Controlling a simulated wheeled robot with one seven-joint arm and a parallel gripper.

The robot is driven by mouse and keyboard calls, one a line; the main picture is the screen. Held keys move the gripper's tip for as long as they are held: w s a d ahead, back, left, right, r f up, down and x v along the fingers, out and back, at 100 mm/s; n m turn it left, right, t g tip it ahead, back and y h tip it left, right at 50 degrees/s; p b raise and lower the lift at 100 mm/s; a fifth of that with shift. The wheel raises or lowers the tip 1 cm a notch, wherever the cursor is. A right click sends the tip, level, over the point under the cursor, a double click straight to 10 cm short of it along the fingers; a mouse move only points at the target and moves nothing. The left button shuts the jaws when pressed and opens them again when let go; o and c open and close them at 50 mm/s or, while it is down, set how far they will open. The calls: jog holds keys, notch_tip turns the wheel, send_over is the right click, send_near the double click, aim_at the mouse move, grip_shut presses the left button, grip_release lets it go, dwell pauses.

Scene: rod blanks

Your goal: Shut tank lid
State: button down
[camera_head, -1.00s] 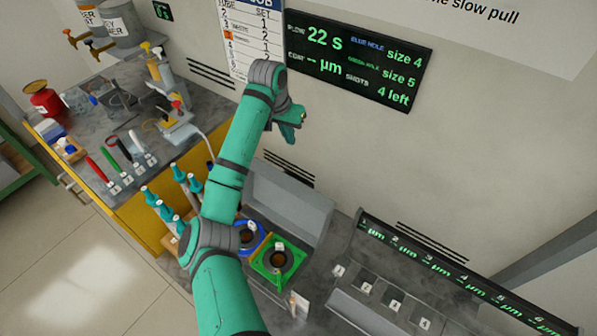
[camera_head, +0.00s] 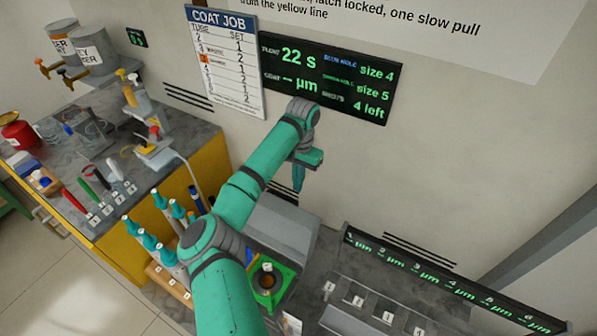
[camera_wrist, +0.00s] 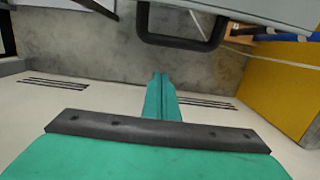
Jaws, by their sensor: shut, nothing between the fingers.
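The tank lid seems to be the grey slanted panel (camera_head: 283,228) behind the green square holder (camera_head: 283,283) on the grey bench. It stands raised at the back of the holder. In the wrist view a grey panel with a dark bar handle (camera_wrist: 185,42) fills the top, probably this lid. My gripper (camera_head: 298,187) is shut and empty, pointing down above the lid's upper back edge near the wall. In the wrist view its closed fingers (camera_wrist: 161,78) are just below the handle and look apart from it. My arm hides the lid's left part.
A yellow cabinet (camera_head: 125,230) with tools is farther left. A sloped display rack (camera_head: 440,275) is at right. A wall screen (camera_head: 325,80) hangs behind my gripper.

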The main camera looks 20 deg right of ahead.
jog(key=shift+s+a+r, duration=0.15)
jog(key=shift+s+a, duration=0.45)
jog(key=shift+a, duration=0.15)
jog(key=shift+s+a+r, duration=0.1)
jog(key=shift+s+a, duration=0.45)
jog(key=shift+a, duration=0.2)
jog(key=shift+w+r, duration=0.1)
jog(key=shift+w, duration=0.05)
